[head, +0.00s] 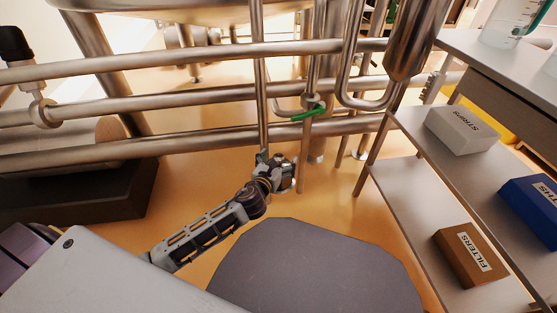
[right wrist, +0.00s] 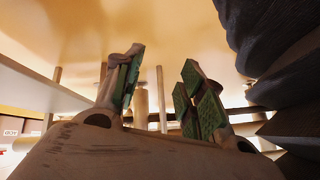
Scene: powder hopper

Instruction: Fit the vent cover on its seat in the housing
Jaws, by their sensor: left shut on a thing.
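My left gripper (head: 283,174) is low over the orange floor, close to the lower end of a thin vertical pipe (head: 261,100). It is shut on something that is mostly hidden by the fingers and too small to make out. I cannot pick out the vent cover or its seat in the housing for sure in either view. My right gripper (right wrist: 162,68) shows in the right wrist view with its two green-padded fingers apart and nothing between them. It is outside the head view.
Steel rails (head: 190,104) cross in front of the machine, with a green-handled valve (head: 308,114) on a pipe. A shelf rack at the right holds a white box (head: 462,130), a brown FILTERS box (head: 470,255) and a blue box (head: 533,204).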

